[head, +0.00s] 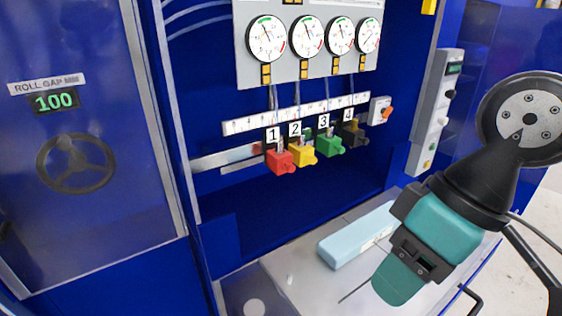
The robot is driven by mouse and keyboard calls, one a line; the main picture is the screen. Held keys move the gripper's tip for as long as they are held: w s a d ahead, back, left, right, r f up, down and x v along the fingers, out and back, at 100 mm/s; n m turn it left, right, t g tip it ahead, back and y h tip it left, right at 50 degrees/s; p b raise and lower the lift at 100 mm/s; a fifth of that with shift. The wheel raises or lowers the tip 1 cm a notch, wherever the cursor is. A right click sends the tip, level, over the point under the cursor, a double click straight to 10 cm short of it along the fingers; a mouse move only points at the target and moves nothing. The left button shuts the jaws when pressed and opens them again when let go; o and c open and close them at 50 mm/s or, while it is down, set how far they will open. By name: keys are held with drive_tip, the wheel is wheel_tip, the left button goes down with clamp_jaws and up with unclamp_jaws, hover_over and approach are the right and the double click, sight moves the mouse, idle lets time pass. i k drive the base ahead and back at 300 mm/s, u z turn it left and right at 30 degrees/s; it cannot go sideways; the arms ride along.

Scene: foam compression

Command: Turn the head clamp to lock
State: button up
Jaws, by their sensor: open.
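A small white box with an orange knob (387,113) is on the blue machine, at the right end of the numbered scale; it looks like the head clamp, but its label is too small to read. The knob is tilted, and I cannot tell its locked or unlocked position. My gripper (396,280) is at the lower right, teal and black, pointing down and left over the grey table. It is open and holds nothing that I can see. It is well below the knob and apart from it.
A light blue foam block (352,240) lies on the grey table (285,272), close to my gripper. Red (281,162), yellow (302,153), green (330,144) and dark (354,133) valves sit below several gauges. A grey control panel (436,110) stands right of the knob. A handwheel (75,163) is at left.

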sight(385, 112)
drive_tip(key=u, duration=0.15)
drive_tip(key=k, duration=0.4)
drive_tip(key=z, duration=0.6)
drive_tip(key=i, duration=0.7)
drive_tip(key=u, duration=0.75)
drive_tip(key=i, duration=0.5)
drive_tip(key=u, duration=0.5)
